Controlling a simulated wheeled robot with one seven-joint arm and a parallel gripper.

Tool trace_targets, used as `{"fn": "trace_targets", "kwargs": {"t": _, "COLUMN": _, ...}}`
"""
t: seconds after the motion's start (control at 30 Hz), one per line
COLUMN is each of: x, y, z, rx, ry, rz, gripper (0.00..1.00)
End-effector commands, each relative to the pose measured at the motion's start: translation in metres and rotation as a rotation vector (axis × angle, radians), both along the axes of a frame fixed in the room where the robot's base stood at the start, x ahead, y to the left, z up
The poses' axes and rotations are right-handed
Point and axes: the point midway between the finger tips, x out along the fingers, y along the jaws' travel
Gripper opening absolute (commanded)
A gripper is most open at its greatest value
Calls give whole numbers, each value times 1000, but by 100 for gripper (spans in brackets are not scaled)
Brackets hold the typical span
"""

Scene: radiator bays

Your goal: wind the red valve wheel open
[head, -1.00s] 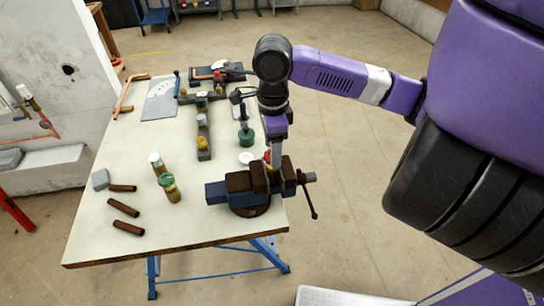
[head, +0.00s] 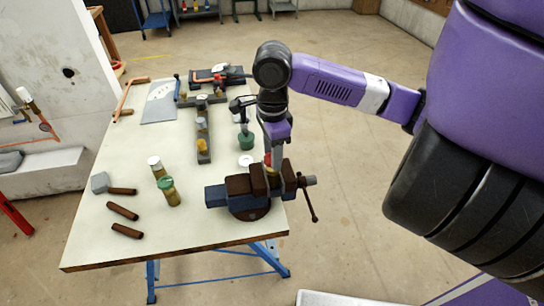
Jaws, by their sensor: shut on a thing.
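A blue vise with rusty brown jaws (head: 243,186) stands at the right edge of the workbench. A small patch of the red valve wheel (head: 267,160) shows just above the vise jaws. My gripper (head: 273,161) points down over the vise and is shut on the red wheel. My fingers and wrist hide most of the wheel, so its turn angle cannot be told. The valve body below it is mostly hidden by the vise jaws.
The vise handle (head: 309,205) sticks out to the right.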

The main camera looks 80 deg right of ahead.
Motion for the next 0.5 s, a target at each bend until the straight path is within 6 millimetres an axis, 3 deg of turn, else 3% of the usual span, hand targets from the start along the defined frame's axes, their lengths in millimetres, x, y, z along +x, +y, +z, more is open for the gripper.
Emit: {"fn": "trace_targets", "kwargs": {"t": 0.5, "x": 0, "y": 0, "z": -2, "rx": 1, "ry": -1, "rz": 642, "gripper": 0}}
